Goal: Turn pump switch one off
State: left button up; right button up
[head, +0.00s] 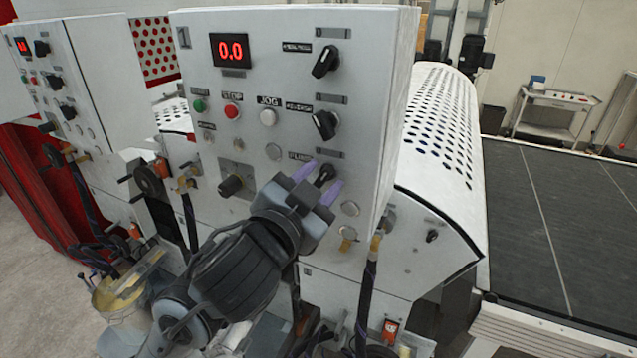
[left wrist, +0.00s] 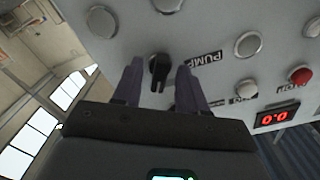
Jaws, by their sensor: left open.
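The pump switch (head: 325,174) is a black rotary knob low on the right of the white control panel numbered 1 (head: 290,100), beside a PUMP label. In the left wrist view the knob (left wrist: 158,72) sits between the two purple fingers, with a gap on each side. My left gripper (head: 318,180) is open, its fingers on either side of the knob and near the panel face. In the left wrist view the left gripper (left wrist: 158,85) shows no clear contact with the knob. My right gripper does not show.
Two more black knobs (head: 325,62) (head: 325,125) are above on the same panel. A red display (head: 230,50) reads 0.0. Green, red and white buttons (head: 267,117) lie left of the knobs. A second panel (head: 80,85) stands left. A perforated white cover (head: 440,125) is at right.

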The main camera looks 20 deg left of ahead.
pick_arm(q)
grip_shut()
jog(key=shift+n, duration=0.4)
jog(key=n+b, duration=0.2)
jog(key=shift+f+n, duration=0.15)
jog(key=shift+n, duration=0.25)
jog(key=n+b, duration=0.2)
jog(key=n, duration=0.1)
jog(key=n+b, duration=0.2)
jog(key=n, duration=0.3)
jog(key=shift+n, duration=0.3)
